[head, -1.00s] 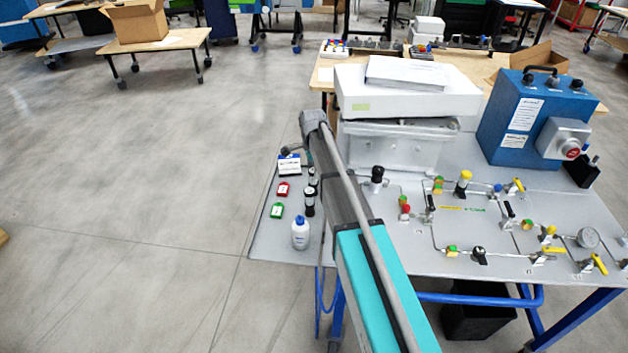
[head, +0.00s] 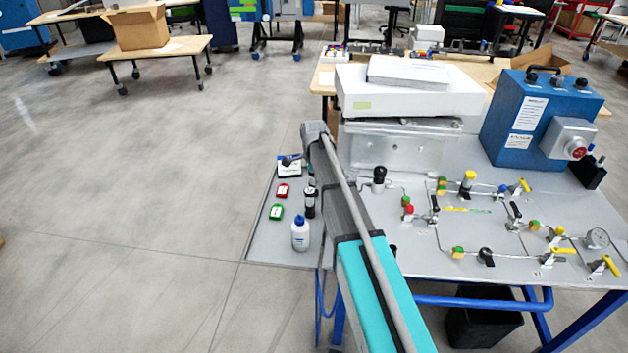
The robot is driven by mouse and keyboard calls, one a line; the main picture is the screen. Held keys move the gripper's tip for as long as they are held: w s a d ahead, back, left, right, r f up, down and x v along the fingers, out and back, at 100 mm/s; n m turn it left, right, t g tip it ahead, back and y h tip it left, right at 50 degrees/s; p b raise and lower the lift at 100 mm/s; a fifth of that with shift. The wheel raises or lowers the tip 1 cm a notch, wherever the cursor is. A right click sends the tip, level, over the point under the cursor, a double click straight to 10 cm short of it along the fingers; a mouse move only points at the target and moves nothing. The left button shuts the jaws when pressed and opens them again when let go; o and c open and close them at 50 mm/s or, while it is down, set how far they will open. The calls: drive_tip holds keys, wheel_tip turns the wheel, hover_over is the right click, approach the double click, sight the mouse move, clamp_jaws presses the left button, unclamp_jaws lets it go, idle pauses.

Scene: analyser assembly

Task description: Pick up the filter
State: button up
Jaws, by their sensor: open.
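Small dark upright cylinders with pale bands stand on the left part of the grey table. The nearest one (head: 310,204) shows clearly beside my arm, and another behind it is partly hidden by the arm. I cannot tell for sure which of them is the filter. My arm reaches from the bottom of the head view over the table. The arm hides the rest.
A panel of tubing and valves fills the right side, with a blue box (head: 534,115) behind. A white instrument (head: 410,95) stands at the back.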

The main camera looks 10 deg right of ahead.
clamp_jaws()
idle(0.5)
drive_tip(key=shift+r, duration=0.1)
wheel_tip(320, 180, up, 3)
drive_tip(key=p, duration=0.3)
drive_tip(key=s+d+r+p, duration=0.1)
drive_tip(key=s+r+p, duration=0.8)
drive_tip(key=s, duration=0.5)
drive_tip(key=shift+d+r+p, duration=0.25)
drive_tip(key=shift+r+p, duration=0.15)
drive_tip(key=shift+p, duration=0.1)
